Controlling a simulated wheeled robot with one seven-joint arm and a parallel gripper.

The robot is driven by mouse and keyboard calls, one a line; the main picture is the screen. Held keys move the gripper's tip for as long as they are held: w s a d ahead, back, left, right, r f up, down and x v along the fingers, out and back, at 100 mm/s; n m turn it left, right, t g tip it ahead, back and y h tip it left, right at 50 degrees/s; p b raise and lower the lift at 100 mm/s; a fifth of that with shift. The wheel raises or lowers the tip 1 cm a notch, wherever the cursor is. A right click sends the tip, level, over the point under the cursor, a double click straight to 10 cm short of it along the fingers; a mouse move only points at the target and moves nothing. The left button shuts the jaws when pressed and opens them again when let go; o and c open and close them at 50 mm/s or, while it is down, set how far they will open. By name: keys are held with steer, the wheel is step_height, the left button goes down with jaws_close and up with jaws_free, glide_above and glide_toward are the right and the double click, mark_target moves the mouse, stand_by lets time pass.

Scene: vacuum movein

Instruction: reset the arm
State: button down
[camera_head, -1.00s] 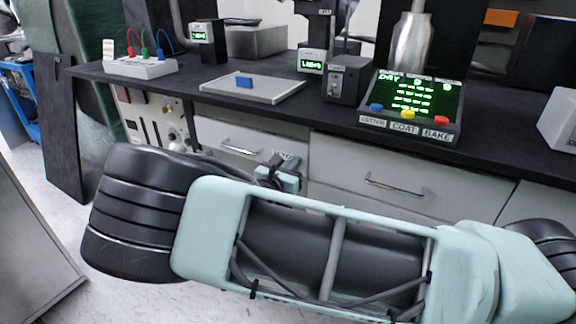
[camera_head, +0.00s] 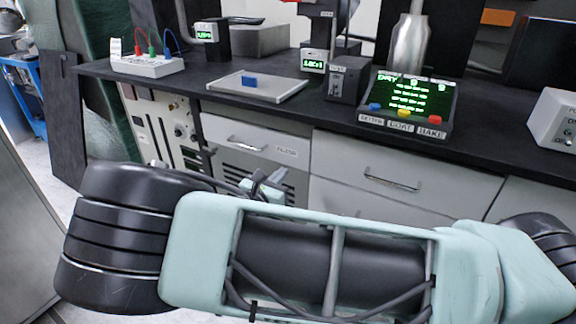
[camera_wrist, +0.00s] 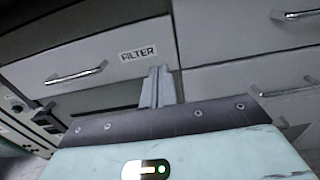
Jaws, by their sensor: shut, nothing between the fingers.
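My arm crosses the lower part of the head view, a pale green link with black joints, and hides much of the lower cabinets. My gripper (camera_wrist: 158,88) shows in the wrist view as two grey fingers pressed together with nothing between them. It points at the front of a drawer labelled FILTER (camera_wrist: 85,65). In the head view only a small part of my gripper (camera_head: 268,184) shows above the arm link, in front of the cabinets and below the counter. I cannot tell its exact distance from the drawer front.
A second drawer (camera_head: 400,175) is shut. Floor shows at the left.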

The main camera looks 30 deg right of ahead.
steer(key=s+a+f+m+g+y, duration=0.1)
steer(key=s+a+m+g+y, duration=0.1)
steer(key=s+m+g, duration=0.45)
steer(key=s+a+f+m+g+y, duration=0.1)
steer(key=s+m+g+y, duration=0.15)
steer(key=s, duration=0.65)
steer(key=s+a+r+m+g+y, duration=0.1)
steer(key=s+a+r+m+y, duration=0.35)
steer(key=s+r, duration=0.35)
steer(key=s+a+r+m+g+y, duration=0.1)
steer(key=s+a+r+m+y, duration=0.4)
steer(key=s, duration=0.4)
step_height(320, 180, up, 21)
steer(key=y+p, duration=0.1)
steer(key=p, duration=1.9)
steer(key=shift+s+d+n+p, duration=0.3)
steer(key=shift+d+n+p, duration=0.05)
steer(key=shift+d+n, duration=0.1)
steer(key=shift+r, duration=0.1)
